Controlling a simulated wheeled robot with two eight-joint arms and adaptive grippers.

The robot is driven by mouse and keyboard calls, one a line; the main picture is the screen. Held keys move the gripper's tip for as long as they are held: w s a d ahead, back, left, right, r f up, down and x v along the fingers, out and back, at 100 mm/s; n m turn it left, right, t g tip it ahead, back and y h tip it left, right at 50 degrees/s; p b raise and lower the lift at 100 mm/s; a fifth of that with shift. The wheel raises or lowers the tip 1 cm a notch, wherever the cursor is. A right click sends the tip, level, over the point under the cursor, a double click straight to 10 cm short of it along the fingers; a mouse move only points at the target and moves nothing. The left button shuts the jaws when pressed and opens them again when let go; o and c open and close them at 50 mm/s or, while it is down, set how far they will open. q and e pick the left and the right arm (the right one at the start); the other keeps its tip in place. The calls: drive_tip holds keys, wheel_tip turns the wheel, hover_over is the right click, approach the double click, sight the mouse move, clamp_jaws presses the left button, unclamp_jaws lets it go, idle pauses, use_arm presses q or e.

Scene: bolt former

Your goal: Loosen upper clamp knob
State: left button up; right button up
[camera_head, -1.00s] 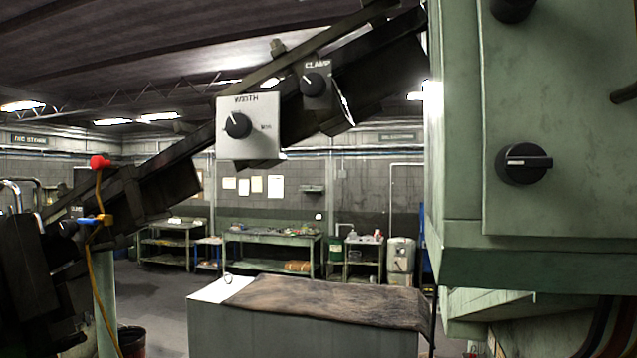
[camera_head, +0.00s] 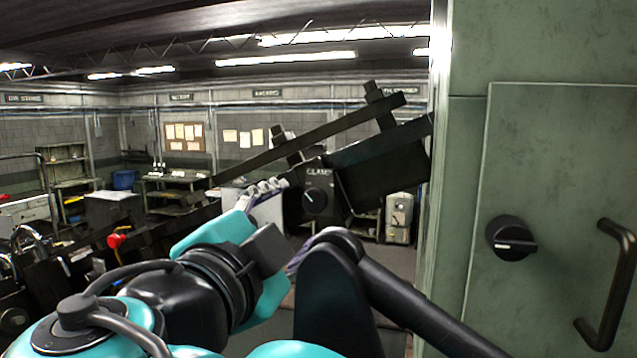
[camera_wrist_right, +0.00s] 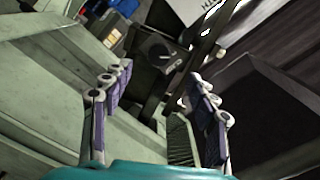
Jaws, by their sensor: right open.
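The upper clamp knob (camera_head: 315,199) is a round black knob with a pale pointer line, on a dark plate marked CLAMP on the sloping black rail. In the right wrist view the knob (camera_wrist_right: 157,49) shows just beyond and between the fingertips. My right gripper (camera_head: 290,220) is open in front of the knob and a little to its lower left. In the right wrist view its two fingers (camera_wrist_right: 160,76) stand wide apart with nothing between them. No contact with the knob shows. My left gripper is not in view.
A green cabinet (camera_head: 560,140) with a black rotary switch (camera_head: 511,238) and a handle (camera_head: 612,290) stands close at right. A red knob (camera_head: 116,241) is at lower left.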

sight(313, 202)
drive_tip(key=x, duration=0.8)
drive_tip(key=shift+d+f, duration=0.1)
drive_tip(key=shift+f, duration=0.1)
drive_tip(key=shift+w+n+b, duration=0.15)
drive_tip(key=shift+n+b, duration=0.3)
drive_tip(key=shift+n, duration=0.15)
drive_tip(key=n, duration=0.3)
drive_tip(key=shift+f+n+b, duration=0.1)
drive_tip(key=shift+n+b, duration=0.2)
drive_tip(key=shift+b, duration=0.05)
drive_tip(key=n, duration=0.3)
drive_tip(key=shift+s+r+p, duration=0.2)
drive_tip(key=shift+r+p, duration=0.05)
drive_tip(key=shift+p, duration=0.1)
drive_tip(key=n, duration=0.3)
drive_tip(key=shift+w+f, duration=0.1)
